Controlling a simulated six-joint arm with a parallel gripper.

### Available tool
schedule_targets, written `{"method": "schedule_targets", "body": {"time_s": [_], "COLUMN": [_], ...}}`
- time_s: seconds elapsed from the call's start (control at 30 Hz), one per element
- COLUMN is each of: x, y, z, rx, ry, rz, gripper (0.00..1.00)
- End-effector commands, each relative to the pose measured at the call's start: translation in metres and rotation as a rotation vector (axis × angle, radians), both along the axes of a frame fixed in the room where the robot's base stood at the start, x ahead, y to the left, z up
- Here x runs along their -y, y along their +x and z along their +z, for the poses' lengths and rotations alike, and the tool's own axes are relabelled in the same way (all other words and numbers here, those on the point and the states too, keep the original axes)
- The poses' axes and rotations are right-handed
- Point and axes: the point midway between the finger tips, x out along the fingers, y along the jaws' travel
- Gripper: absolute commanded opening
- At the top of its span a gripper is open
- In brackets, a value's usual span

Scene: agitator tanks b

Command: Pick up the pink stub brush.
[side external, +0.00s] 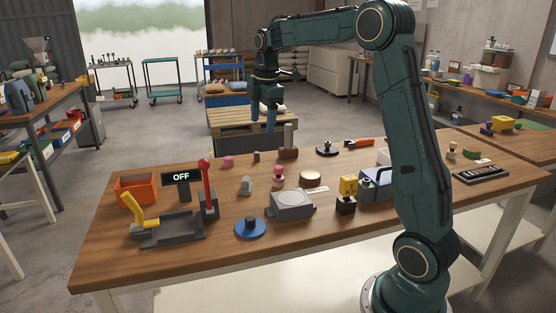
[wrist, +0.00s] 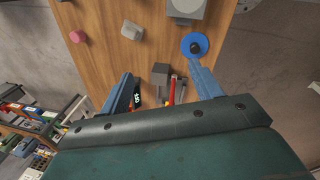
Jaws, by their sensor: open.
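Two small pink pieces stand on the wooden table in the side view. One is a short pink cylinder (side external: 228,161) near the far edge, which also shows in the wrist view (wrist: 77,36) at upper left. The other pink piece (side external: 278,176) stands a little to its right, nearer the middle. I cannot tell from their shapes which is the stub brush. My gripper (side external: 263,120) hangs high above the table, pointing down, apart from everything. Its blue fingers (wrist: 161,72) are spread with nothing held between them.
The OFF sign (side external: 181,177), red lever (side external: 206,173), orange bin (side external: 136,188) and blue disc (side external: 250,228) are to the left and front.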

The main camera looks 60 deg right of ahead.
Motion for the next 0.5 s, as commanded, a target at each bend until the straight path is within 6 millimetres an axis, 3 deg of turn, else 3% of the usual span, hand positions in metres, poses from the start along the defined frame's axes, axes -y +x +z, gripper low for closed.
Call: {"method": "schedule_targets", "body": {"time_s": [0.2, 0.5], "x": [0.055, 0.124], "y": [0.022, 0.034], "z": [-0.036, -0.091], "rx": [-0.064, -0.13], "ry": [0.0, 0.018], "rz": [0.16, 0.379], "gripper": [0.64, 0.64]}}
